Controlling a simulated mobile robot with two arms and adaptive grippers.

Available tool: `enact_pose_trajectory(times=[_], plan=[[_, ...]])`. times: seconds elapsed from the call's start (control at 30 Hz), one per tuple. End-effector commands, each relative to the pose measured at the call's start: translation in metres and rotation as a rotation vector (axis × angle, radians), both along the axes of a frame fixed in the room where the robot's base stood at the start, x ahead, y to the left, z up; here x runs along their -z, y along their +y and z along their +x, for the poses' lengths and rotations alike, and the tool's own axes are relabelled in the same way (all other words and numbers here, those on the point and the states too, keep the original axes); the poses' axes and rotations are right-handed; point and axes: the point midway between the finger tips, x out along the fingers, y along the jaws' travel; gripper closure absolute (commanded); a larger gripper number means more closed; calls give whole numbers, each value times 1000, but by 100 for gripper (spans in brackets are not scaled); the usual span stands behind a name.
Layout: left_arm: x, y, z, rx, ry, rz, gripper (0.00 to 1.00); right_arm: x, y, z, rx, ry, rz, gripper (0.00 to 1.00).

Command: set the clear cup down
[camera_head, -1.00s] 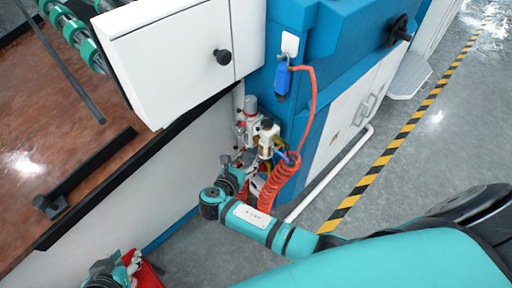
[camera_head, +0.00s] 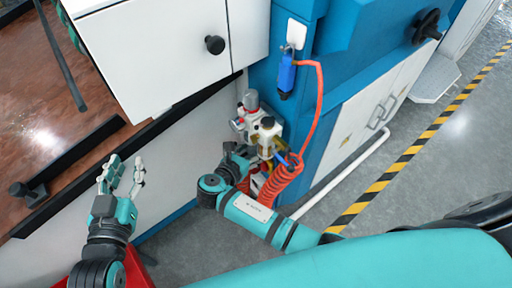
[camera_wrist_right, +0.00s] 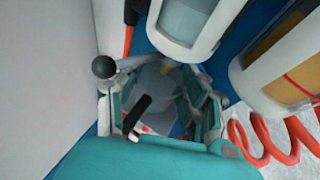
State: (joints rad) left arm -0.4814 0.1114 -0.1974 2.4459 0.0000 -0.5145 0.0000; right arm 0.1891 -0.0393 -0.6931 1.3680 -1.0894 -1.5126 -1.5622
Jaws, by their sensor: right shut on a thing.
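My right gripper (camera_wrist_right: 160,85) is shut on a pale translucent thing, which looks like the clear cup (camera_wrist_right: 153,88), in the right wrist view. The fingers stand on both sides of it, and its lower part is hidden by the wrist. In the head view my right gripper (camera_head: 240,158) is beside the air filter unit (camera_head: 262,130), and the cup cannot be made out there. My left gripper (camera_head: 122,172) is open and empty, fingers pointing up, in front of the white machine side at the left.
An orange coiled hose (camera_head: 282,180) hangs just right of my right gripper. In the right wrist view, a clear-bowled unit (camera_wrist_right: 190,20) and an amber bowl (camera_wrist_right: 285,65) are close by. A red box (camera_head: 140,270) is at lower left. Grey floor is free between them.

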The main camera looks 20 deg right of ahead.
Motion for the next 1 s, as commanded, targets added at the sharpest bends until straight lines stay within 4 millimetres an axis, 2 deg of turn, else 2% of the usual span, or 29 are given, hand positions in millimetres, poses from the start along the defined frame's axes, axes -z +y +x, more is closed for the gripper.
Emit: enact_pose_trajectory(times=[0.43, 0.47, 0.6, 1.0], plan=[[-3, -1, 1, 1, -12, -3, 69, 3, 1, 0, -1, 1, -1, 94], [-2, -1, 1, 1, -11, -3, 69, 3, 1, 0, -1, 1, -1, 55], [-2, 0, 1, 1, -11, -3, 69, 3, 1, 0, 0, 1, -1, 37], [-3, 0, 0, 0, -10, -3, 69, -1, 1, 0, -1, 0, 0, 35]])
